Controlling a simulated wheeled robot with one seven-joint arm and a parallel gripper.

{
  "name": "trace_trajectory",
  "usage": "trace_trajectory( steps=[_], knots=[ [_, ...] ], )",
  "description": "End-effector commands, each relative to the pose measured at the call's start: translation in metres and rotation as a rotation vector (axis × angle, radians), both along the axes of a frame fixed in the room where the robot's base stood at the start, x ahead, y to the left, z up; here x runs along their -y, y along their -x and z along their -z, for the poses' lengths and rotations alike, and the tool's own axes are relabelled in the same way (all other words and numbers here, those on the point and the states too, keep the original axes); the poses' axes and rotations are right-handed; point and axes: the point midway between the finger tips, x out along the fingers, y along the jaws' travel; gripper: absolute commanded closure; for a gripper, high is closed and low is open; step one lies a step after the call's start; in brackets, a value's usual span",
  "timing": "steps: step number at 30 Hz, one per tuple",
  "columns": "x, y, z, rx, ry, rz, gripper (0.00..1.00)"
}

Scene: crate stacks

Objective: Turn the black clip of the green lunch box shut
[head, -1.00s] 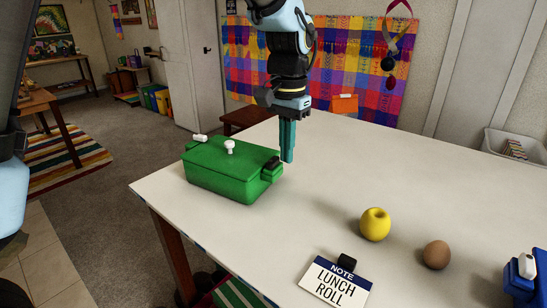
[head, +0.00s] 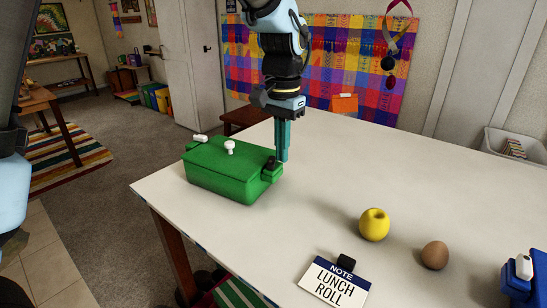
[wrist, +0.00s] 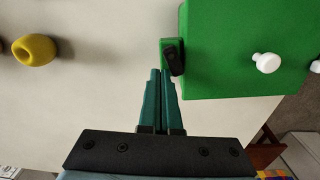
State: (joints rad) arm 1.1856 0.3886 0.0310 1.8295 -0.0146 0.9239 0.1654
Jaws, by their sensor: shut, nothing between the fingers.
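The green lunch box (head: 225,170) stands on the left end of the white table, its lid down, with a white knob (head: 230,147) on top. Its black clip (head: 271,163) sits on a green block at the box's right end; the clip also shows in the wrist view (wrist: 173,60). A white clip (head: 201,138) is at the opposite end. My gripper (head: 282,160) points down beside the black clip, its teal fingers together and empty. In the wrist view, the fingertips (wrist: 160,72) are right beside the clip; I cannot tell whether they touch it.
A blue box (head: 520,278) with a white clip is at the right edge.

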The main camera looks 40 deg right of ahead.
Motion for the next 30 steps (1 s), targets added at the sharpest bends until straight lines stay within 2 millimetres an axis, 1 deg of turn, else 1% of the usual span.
trace_trajectory(
  steps=[10,22,30],
  knots=[
    [-0.0002,-0.0009,0.0001,0.0,0.0,0.0,1.0],
    [-0.0004,-0.0088,-0.0001,0.0,0.0,0.0,1.0],
    [-0.0003,-0.0091,0.0002,0.0,0.0,0.001,1.0]
  ],
)
